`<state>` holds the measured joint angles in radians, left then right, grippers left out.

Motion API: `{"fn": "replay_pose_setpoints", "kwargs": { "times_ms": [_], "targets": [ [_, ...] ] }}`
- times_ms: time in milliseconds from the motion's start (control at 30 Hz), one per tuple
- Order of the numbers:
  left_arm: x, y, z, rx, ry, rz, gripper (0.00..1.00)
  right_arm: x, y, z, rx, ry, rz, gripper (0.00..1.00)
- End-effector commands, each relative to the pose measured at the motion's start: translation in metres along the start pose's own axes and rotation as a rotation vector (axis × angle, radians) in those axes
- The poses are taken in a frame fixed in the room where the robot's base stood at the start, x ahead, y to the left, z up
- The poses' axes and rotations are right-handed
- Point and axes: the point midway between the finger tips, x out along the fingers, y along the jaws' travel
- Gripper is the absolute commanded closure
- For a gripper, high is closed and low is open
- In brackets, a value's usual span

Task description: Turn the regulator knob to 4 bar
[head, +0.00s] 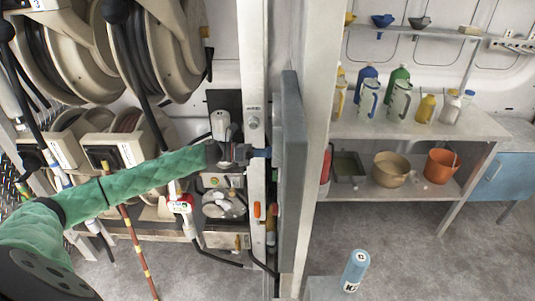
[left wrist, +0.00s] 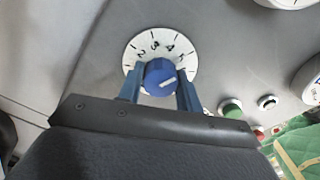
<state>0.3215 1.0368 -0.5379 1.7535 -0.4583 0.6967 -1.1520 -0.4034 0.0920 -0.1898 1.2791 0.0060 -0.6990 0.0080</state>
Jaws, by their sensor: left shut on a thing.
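In the left wrist view a blue regulator knob (left wrist: 158,74) sits on a white round dial (left wrist: 131,53) with the numbers 2, 3, 4 and 5 showing. The white line on the knob points right and slightly up, roughly toward the 5 side; the exact reading is hard to tell. My left gripper (left wrist: 161,90) is shut on the knob, with one blue finger on each side. In the head view my left gripper (head: 262,153) reaches right to the grey panel (head: 291,170); the knob is hidden there. My right gripper is out of view.
Hose reels (head: 130,45) hang at the upper left, above gauges and hoses. The wrist view shows a green button (left wrist: 231,110) beside the dial. Shelves (head: 400,125) with bottles and bowls stand at the right. A blue can (head: 355,269) stands in front. The floor at right is clear.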

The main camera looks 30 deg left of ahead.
Motion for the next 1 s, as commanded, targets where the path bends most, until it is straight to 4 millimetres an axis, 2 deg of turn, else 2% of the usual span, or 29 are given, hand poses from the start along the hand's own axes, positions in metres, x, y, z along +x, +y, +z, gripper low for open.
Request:
{"fn": "replay_pose_setpoints", "kwargs": {
  "times_ms": [100, 533, 1000],
  "targets": [
    [0.000, 0.002, -0.002, -0.051, 0.000, 0.001, 0.88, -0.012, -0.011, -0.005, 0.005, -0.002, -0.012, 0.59],
    [0.000, 0.001, -0.001, -0.365, 0.000, 0.001, 0.88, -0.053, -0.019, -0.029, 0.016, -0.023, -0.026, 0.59],
    [0.000, 0.001, 0.000, -0.576, 0.000, 0.001, 0.88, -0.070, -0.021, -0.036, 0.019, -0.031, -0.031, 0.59]
  ]
}}
